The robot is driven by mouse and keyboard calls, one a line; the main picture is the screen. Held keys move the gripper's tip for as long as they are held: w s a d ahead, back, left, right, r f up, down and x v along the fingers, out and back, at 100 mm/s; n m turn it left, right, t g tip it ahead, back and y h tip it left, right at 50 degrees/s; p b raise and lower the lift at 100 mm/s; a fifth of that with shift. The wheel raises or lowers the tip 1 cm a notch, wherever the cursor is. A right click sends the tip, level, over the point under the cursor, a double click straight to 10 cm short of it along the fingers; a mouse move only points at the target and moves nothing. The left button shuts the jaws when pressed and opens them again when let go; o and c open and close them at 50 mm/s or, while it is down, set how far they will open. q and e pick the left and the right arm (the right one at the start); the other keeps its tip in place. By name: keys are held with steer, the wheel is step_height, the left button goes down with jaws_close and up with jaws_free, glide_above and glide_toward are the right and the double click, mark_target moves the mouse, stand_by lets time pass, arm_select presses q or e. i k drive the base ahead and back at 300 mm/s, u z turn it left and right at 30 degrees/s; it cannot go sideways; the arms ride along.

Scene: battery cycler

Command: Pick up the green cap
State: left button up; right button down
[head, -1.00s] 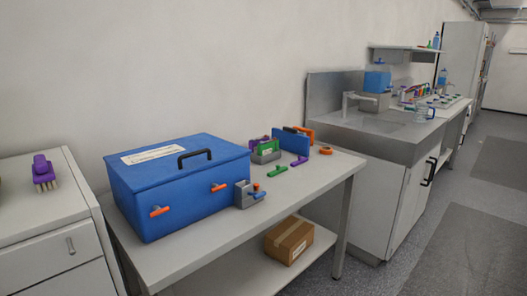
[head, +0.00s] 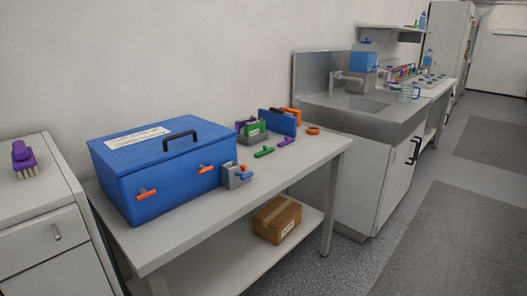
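No item can be made out for certain as the green cap. A small green piece (head: 264,152) lies on the near table, in front of a grey holder that has a larger green item (head: 250,129) in it. Small coloured items, some greenish, stand on the far counter (head: 433,88) but are too small to tell apart. Neither of my grippers is in view.
A blue toolbox (head: 125,180) with orange latches fills the table's left part. A grey holder (head: 230,180), a blue panel (head: 276,123) and a purple piece (head: 286,141) are nearby. A cardboard box (head: 270,222) sits on the lower shelf. Floor at right is clear.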

mark_target(265, 152)
steer(key=z, duration=1.25)
steer(key=i, duration=2.4)
steer(key=u, duration=3.05)
